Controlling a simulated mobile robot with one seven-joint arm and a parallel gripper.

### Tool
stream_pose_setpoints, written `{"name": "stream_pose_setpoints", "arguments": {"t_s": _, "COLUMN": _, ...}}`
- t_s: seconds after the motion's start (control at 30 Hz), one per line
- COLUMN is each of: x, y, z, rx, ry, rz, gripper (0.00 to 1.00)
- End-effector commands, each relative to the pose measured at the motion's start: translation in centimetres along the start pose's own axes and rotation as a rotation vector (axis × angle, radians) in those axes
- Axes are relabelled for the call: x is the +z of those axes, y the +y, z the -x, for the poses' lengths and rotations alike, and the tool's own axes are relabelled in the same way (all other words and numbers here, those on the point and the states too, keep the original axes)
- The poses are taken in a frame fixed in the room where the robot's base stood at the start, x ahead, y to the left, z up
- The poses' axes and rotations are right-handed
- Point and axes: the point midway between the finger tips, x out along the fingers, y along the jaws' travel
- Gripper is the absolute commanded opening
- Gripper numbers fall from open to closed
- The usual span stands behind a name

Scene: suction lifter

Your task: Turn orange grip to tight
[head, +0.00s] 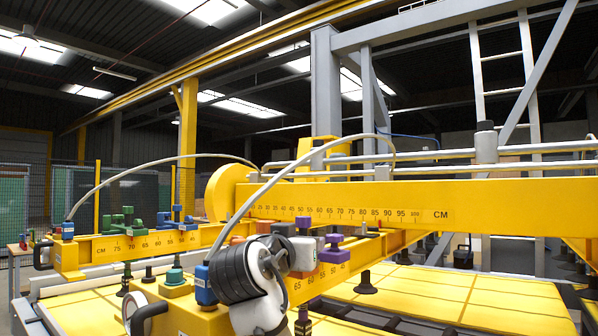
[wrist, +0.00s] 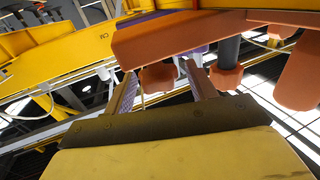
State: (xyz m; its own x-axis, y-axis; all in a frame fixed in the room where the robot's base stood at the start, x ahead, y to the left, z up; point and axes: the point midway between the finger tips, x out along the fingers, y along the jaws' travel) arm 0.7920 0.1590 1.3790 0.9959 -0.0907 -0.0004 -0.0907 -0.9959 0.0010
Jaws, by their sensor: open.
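My gripper (wrist: 160,70) is open, with its two fingers apart in the wrist view. A small orange knob (wrist: 158,77) shows between the fingertips, and I see no finger closed on it. A wide orange bar (wrist: 180,35) runs above the fingers, and another orange knob (wrist: 226,77) sits on a dark post just right of the right finger. A large orange piece (wrist: 300,75) is at the right edge. I cannot tell for sure which orange part is the grip, or its turned position. In the head view my arm hides the fingers and most of this area.
A long yellow beam (head: 350,200) with a centimetre scale crosses the head view. Yellow cross arms carry green clamps (head: 122,222), blue clamps (head: 178,216) and purple knobs (head: 334,238). A dark suction cup (head: 366,284) hangs over yellow panels (head: 450,295). Hoses arch above.

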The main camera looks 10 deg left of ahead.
Motion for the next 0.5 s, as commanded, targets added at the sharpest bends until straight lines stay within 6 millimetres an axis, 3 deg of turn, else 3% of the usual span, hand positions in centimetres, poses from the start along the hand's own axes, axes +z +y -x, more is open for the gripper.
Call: {"name": "stream_pose_setpoints", "arguments": {"t_s": 0.5, "x": -10.3, "y": 0.0, "z": 0.1, "rx": -0.001, "ry": 0.001, "rz": -0.003, "gripper": 0.56}}
